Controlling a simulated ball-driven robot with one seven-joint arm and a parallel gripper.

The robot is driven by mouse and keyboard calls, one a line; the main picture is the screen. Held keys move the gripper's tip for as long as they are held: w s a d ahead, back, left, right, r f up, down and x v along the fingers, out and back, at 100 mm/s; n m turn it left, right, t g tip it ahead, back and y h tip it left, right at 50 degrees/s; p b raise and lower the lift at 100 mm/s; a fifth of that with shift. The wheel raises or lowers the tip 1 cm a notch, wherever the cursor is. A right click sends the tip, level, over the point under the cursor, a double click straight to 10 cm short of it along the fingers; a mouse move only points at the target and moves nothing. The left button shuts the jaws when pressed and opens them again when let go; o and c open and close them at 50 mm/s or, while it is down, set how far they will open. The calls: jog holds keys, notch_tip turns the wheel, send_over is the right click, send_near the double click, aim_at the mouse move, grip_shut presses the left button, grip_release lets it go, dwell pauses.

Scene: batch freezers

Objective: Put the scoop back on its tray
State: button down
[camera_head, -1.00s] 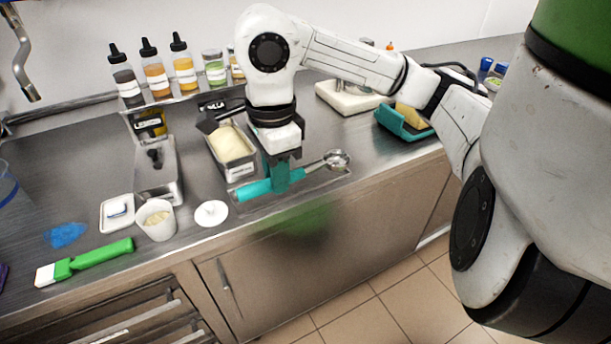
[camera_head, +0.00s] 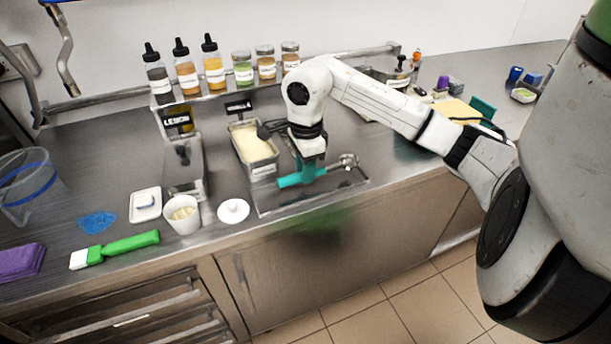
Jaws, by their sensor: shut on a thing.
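The scoop has a teal handle (camera_head: 290,181) and a round metal bowl (camera_head: 348,160) at its right end. My gripper (camera_head: 308,168) points down and is shut on the teal handle. The flat metal tray (camera_head: 283,203) lies on the counter near its front edge. The scoop is over the back part of this tray, lying roughly along its length. My gripper hides part of the handle, and I cannot tell whether the scoop touches the tray.
A pan of pale ice cream (camera_head: 254,150) stands close behind and left of my gripper. Bottles (camera_head: 187,72) stand on the rear shelf. Counter right of the tray is clear.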

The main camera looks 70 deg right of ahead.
notch_tip(320, 180, down, 2)
jog(key=shift+f+p, duration=0.1)
jog(key=shift+p, duration=0.25)
jog(key=shift+f, duration=0.35)
jog(key=shift+f, duration=0.2)
jog(key=c, duration=1)
grip_release()
jog(key=shift+r, duration=0.1)
jog(key=shift+o, duration=0.2)
jog(key=shift+r, duration=0.1)
notch_tip(320, 180, up, 12)
jog(key=b, duration=0.2)
jog(key=shift+s, duration=0.1)
